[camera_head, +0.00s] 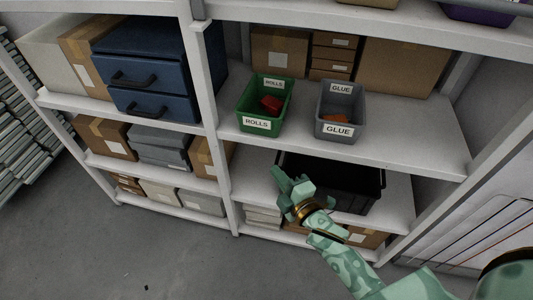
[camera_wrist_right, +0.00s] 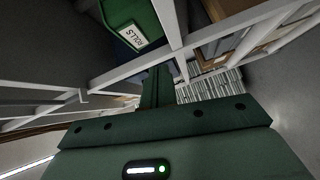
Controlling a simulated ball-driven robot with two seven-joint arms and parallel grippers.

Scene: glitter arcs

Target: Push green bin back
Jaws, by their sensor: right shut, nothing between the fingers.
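The green bin (camera_head: 261,110), labelled ROLLS, stands on the middle shelf (camera_head: 400,133) close to the front edge, with red items inside. In the right wrist view the green bin (camera_wrist_right: 128,22) shows at the top with its label. My right gripper (camera_head: 279,176) is shut and empty, in front of the shelves and below the green bin, apart from it. In the right wrist view the shut fingers (camera_wrist_right: 157,78) point toward the shelf frame. My left gripper is not in view.
A grey bin (camera_head: 339,118) labelled GLUE stands right of the green bin. Cardboard boxes (camera_head: 281,50) stand behind. A white post (camera_head: 203,90) is close on the left, beside a blue drawer unit (camera_head: 150,70). A black crate (camera_head: 345,180) sits on the shelf below.

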